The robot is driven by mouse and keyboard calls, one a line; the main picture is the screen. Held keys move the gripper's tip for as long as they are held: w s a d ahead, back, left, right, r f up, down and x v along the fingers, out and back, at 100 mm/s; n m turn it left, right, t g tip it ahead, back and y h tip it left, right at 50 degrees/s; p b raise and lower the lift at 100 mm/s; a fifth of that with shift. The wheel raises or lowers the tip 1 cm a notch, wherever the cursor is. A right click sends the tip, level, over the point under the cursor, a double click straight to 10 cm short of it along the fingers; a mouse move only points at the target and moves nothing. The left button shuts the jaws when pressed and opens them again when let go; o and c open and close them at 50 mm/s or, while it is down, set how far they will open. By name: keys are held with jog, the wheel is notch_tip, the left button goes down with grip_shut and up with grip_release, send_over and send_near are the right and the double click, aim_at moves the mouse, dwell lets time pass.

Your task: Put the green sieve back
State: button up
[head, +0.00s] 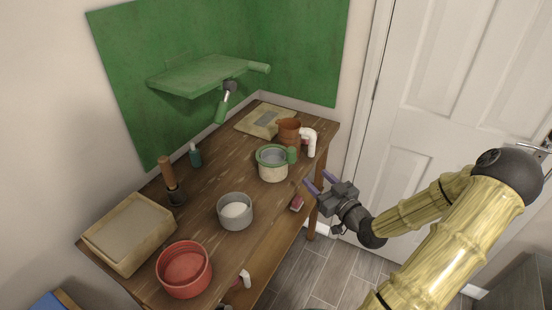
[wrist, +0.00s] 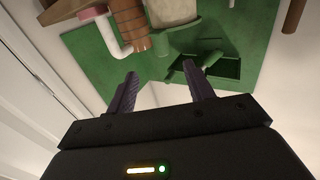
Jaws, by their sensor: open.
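The likely green sieve is a round green-rimmed piece (head: 260,152) with a green block-like grip (head: 292,155) on its right side. It sits around or on a cream pot with a grey inside (head: 272,173); I cannot tell which. It is on the wooden table, right of the middle. My gripper (head: 320,181) is open and empty, right of the table edge and apart from the sieve. In the wrist view its two purple fingers (wrist: 160,72) have nothing between them; a cream piece (wrist: 172,10) with green below it shows at the top, likely the same pot and sieve.
A green wall shelf (head: 205,75) is above the table's back, with a dark-headed green tool near its edge. A brown jug (head: 288,131) and white curved piece (head: 309,139) stand behind the sieve. A grey bowl (head: 235,218), red bowl (head: 184,280) and wooden box (head: 130,256) are nearer.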

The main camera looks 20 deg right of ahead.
aim_at(294, 158)
jog(key=w, duration=0.3)
jog(key=w+a+p, duration=0.1)
jog(key=w, duration=0.2)
jog(key=w+a+p, duration=0.1)
jog(key=w, duration=0.3)
jog(key=shift+w, duration=0.1)
jog(key=shift+w+a, duration=0.1)
jog(key=shift+w, duration=0.2)
jog(key=shift+w, duration=0.1)
jog(key=shift+w+a+f+p, duration=0.1)
jog(key=shift+w+p, duration=0.2)
jog(key=shift+w, duration=0.55)
jog(key=shift+w+a+r+p, duration=0.1)
jog(key=shift+w+p, duration=0.15)
jog(key=shift+w, duration=0.6)
jog(key=shift+w+a+f+p, duration=0.1)
jog(key=shift+w+p, duration=0.2)
jog(key=shift+w, duration=0.55)
grip_shut()
notch_tip(294, 158, up, 10)
jog(key=b, duration=0.1)
